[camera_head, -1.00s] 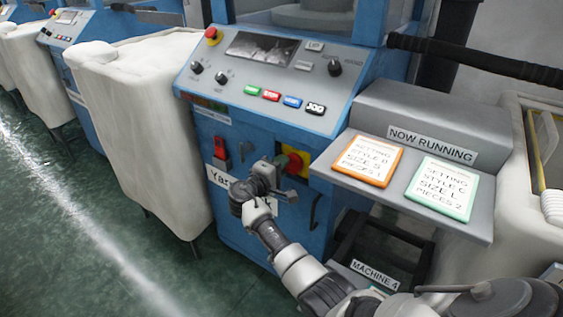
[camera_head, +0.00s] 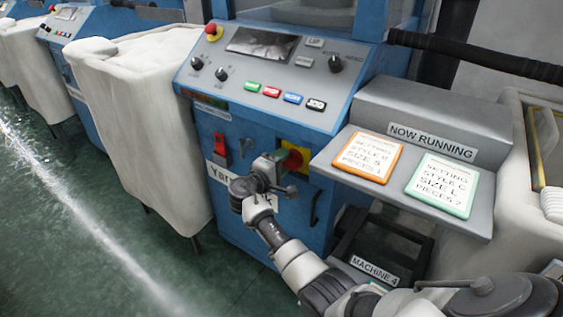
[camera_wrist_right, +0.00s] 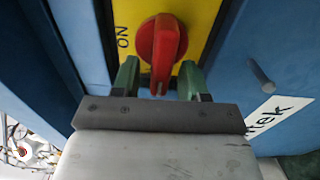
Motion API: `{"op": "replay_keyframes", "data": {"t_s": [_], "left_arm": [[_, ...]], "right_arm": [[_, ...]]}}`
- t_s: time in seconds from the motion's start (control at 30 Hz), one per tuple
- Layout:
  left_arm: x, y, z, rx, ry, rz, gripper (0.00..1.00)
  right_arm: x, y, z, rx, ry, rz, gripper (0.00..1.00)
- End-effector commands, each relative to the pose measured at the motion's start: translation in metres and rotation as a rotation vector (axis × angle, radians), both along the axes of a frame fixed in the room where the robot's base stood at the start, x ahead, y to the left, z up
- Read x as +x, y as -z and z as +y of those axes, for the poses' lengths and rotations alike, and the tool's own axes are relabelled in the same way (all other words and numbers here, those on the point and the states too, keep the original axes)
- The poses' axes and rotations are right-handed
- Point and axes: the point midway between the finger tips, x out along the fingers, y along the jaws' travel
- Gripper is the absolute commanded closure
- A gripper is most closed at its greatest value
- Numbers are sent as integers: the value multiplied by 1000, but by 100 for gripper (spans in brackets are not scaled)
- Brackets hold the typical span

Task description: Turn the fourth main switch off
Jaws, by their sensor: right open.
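The main switch is a red rotary knob (camera_head: 296,159) on a yellow plate (camera_head: 305,156), on the front of the blue machine marked MACHINE 4. In the right wrist view the knob (camera_wrist_right: 162,48) has its grip ridge running up and down, with the word ON to its left. No other position mark can be read. My right gripper (camera_head: 281,172) is at the knob in the head view. In the wrist view my right gripper (camera_wrist_right: 159,80) is open, its green fingers on either side of the knob's lower end, with gaps visible. My left gripper is out of view.
A red rocker switch (camera_head: 220,147) sits left of the plate, and a black handle (camera_head: 315,207) below it. Above is the sloping control panel (camera_head: 262,72). A grey shelf (camera_head: 325,160) with two cards juts out at right. A white bin (camera_head: 140,120) stands left.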

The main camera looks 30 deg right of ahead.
Motion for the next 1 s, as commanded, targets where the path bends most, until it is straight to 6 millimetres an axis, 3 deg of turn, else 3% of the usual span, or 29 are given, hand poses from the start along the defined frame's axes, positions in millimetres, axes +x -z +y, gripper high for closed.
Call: {"op": "replay_keyframes", "data": {"t_s": [0.17,0.4,0.6,1.0], "left_arm": [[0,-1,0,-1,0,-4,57],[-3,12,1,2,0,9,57],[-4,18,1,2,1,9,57],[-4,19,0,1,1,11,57]], "right_arm": [[-6,0,18,2,-4,0,56],[-25,1,63,2,-3,2,56],[-37,1,90,1,-2,1,56],[-41,0,100,0,0,1,56]]}}
